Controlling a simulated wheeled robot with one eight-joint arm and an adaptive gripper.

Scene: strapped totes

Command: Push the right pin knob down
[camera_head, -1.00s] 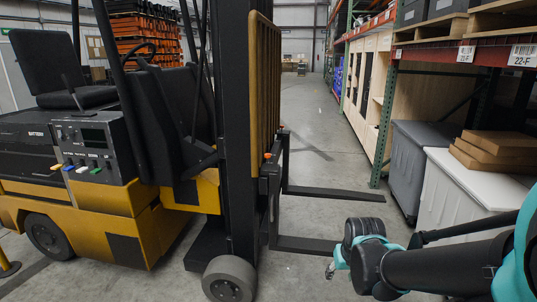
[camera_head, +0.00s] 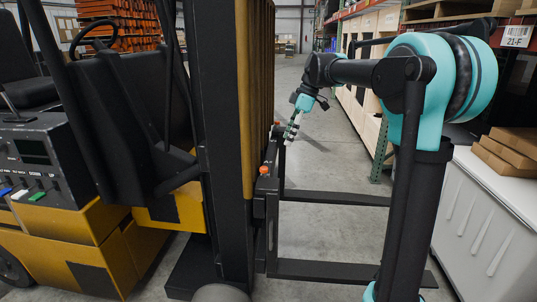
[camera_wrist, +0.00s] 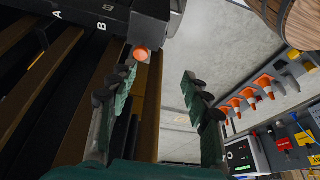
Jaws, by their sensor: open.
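Two orange pin knobs show on the forklift's black fork carriage (camera_head: 259,205): a near knob (camera_head: 264,170) and a farther, smaller knob (camera_head: 277,123). I cannot tell for sure which is the right one. My gripper (camera_head: 289,140) is open and empty, pointing down beside the carriage, close to the farther knob in the picture. In the wrist view, my gripper's (camera_wrist: 160,75) two green fingers stand apart. One orange knob (camera_wrist: 141,54) shows just beyond the left finger's tip, on a black bar with letters A and B. I see no contact.
The yellow mast (camera_head: 260,90) stands close left of my gripper. Two black forks stick out to the right, the far fork (camera_head: 340,198) and near fork (camera_head: 325,272). The aisle floor (camera_head: 310,95) behind is clear.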

